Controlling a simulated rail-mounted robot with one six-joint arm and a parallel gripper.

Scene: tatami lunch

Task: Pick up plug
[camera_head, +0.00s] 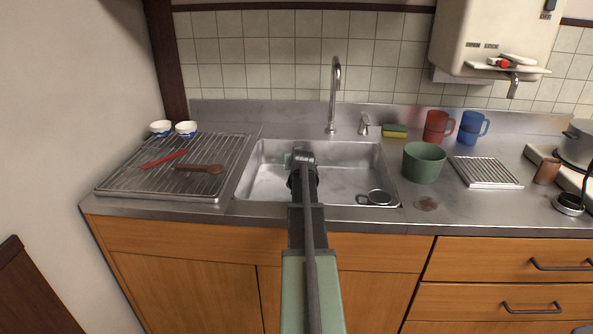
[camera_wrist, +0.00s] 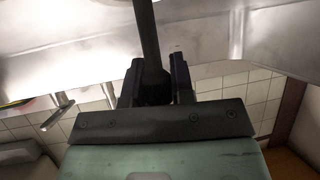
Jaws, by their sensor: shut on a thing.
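My gripper (camera_head: 304,160) reaches into the left part of the steel sink (camera_head: 345,158) in the head view. In the wrist view, my gripper (camera_wrist: 157,62) has its two dark fingers closed around a dark rounded thing (camera_wrist: 153,88). A black rod runs up from it to the top of the picture. This held thing may be the plug, but its full shape is hidden. A round grey piece (camera_head: 378,197) with a dark rim and small loop lies at the sink's front right, apart from the gripper.
A tall faucet (camera_head: 334,95) stands behind the sink. A green tub (camera_head: 423,162), a red mug (camera_head: 436,127) and a blue mug (camera_head: 472,127) stand to its right. A rack (camera_head: 120,180) with red and brown utensils lies left. The sink's right part is mostly clear.

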